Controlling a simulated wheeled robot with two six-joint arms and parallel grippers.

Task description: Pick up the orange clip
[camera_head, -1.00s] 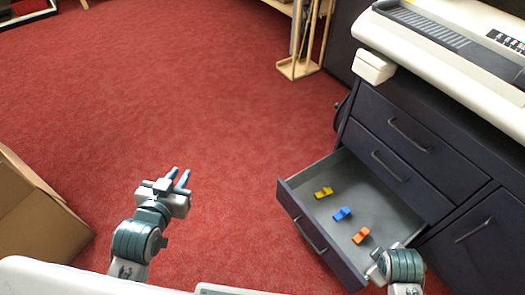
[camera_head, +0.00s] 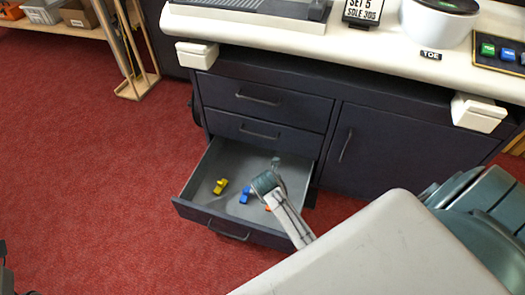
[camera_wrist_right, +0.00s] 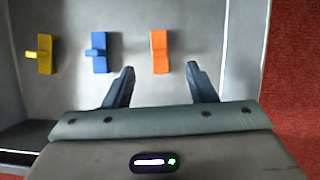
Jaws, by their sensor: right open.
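The orange clip (camera_wrist_right: 159,52) lies on the grey drawer floor in the right wrist view. My right gripper (camera_wrist_right: 160,69) is open and empty. Its fingertips are on either side of the clip's near end in the picture; the height between them is not clear. In the head view my right arm reaches over the open drawer (camera_head: 205,212) and hides most of the orange clip (camera_head: 267,208). Only a sliver of my left arm or gripper shows at the head view's left edge.
A blue clip (camera_wrist_right: 99,52) and a yellow clip (camera_wrist_right: 45,54) lie in a row left of the orange one. The drawer's wall (camera_wrist_right: 258,50) is to the right. The dark cabinet (camera_head: 375,150) and its worktop (camera_head: 400,60) stand behind the drawer. Red carpet (camera_head: 90,190) is clear at left.

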